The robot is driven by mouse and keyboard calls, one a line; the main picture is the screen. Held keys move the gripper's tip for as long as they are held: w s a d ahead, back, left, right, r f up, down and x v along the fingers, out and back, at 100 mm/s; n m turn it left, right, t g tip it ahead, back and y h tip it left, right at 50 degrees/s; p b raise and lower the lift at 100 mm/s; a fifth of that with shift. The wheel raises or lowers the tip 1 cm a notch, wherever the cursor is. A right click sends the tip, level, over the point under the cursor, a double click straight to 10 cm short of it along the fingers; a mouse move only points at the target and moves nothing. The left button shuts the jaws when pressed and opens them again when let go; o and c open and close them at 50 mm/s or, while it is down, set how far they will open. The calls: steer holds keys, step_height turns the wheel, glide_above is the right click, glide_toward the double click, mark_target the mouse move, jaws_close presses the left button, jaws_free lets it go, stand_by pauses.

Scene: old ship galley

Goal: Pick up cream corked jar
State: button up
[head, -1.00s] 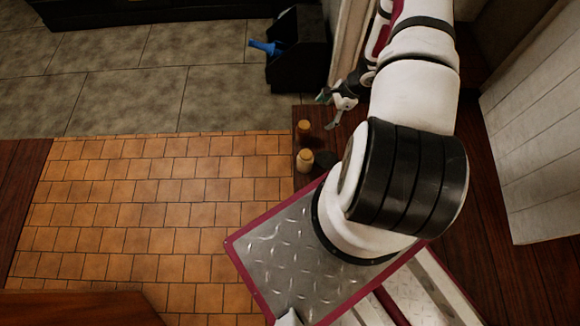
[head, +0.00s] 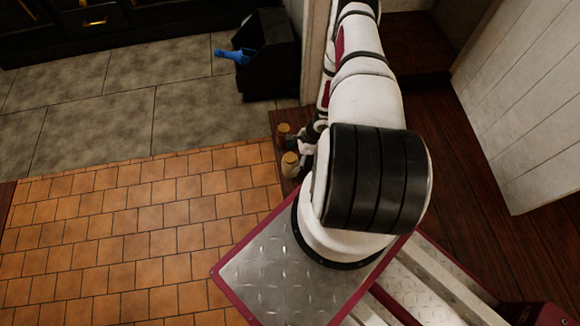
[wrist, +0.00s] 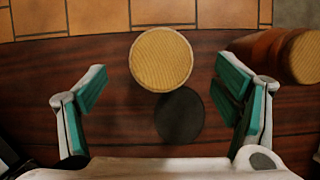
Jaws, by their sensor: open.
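The cream corked jar (head: 290,164) stands upright on a dark wood strip beside the orange tiles. In the wrist view I look down on its round cork top (wrist: 160,58), slightly above centre. My gripper (wrist: 165,88) is open and empty. Its green-padded fingers stand to the left and right of the jar's cork in that view, with gaps on both sides. In the head view my gripper (head: 311,135) is close to the jars and partly hidden by my arm. The jar's body is hidden under its cork in the wrist view.
A red-brown corked jar (head: 283,135) stands close by; it also shows in the wrist view (wrist: 300,57) just outside the right finger. A dark round shape (wrist: 180,115) lies just below the cork. A black bin (head: 265,58) with a blue item stands beyond.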

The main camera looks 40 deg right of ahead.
steer(key=shift+b+x, duration=1.7)
steer(key=shift+x, duration=0.95)
steer(key=shift+d, duration=0.1)
steer(key=c, duration=1.8)
steer(key=shift+r, duration=0.1)
